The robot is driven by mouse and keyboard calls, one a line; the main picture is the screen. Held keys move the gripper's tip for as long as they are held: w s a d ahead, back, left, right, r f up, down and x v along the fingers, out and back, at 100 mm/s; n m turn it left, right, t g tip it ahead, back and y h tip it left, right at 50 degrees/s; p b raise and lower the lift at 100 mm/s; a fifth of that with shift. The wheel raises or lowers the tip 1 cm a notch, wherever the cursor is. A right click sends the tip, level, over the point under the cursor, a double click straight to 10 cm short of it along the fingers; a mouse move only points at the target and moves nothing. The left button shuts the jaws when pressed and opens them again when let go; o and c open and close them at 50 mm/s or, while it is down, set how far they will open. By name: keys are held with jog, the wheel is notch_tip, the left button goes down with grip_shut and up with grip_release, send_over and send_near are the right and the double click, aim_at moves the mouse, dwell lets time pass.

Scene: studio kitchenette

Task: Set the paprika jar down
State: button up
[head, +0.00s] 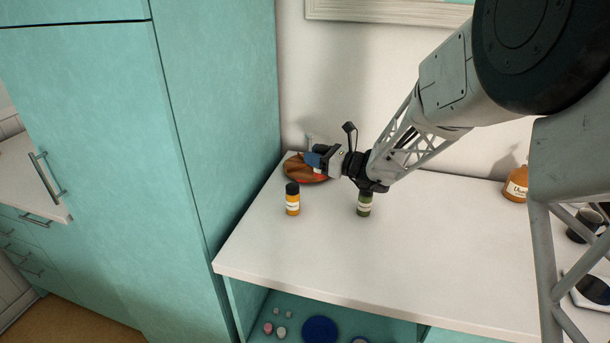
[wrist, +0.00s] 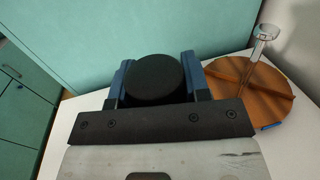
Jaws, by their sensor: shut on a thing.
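My gripper (head: 316,160) is shut on a jar with a round black lid (wrist: 155,78), which I take to be the paprika jar. In the wrist view the lid sits between the blue fingers. In the head view a small reddish and white part of the jar (head: 318,171) shows under the fingers, in front of the tray; the rest is hidden by the gripper. I cannot tell whether its base touches anything. A round wooden tray (head: 292,169) with dividers lies at the back left of the counter; in the wrist view the tray (wrist: 270,98) is right of the jar.
A clear glass item (wrist: 264,42) stands at the tray. A teal cabinet (head: 225,120) borders the left. An orange bottle (head: 516,188) stands far right. The counter's front middle is clear.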

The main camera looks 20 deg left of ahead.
jog(key=w+a+r+n+g, duration=0.1)
jog(key=w+a+r+g, duration=0.1)
jog(key=w+a, duration=0.6)
jog(key=w, duration=0.3)
jog(key=shift+r, duration=0.2)
jog(key=shift+s, duration=0.1)
jog(key=shift+f, duration=2.5)
jog(key=shift+f, duration=0.15)
jog(key=shift+f, duration=2.4)
jog(key=shift+f, duration=0.1)
jog(key=o, duration=1)
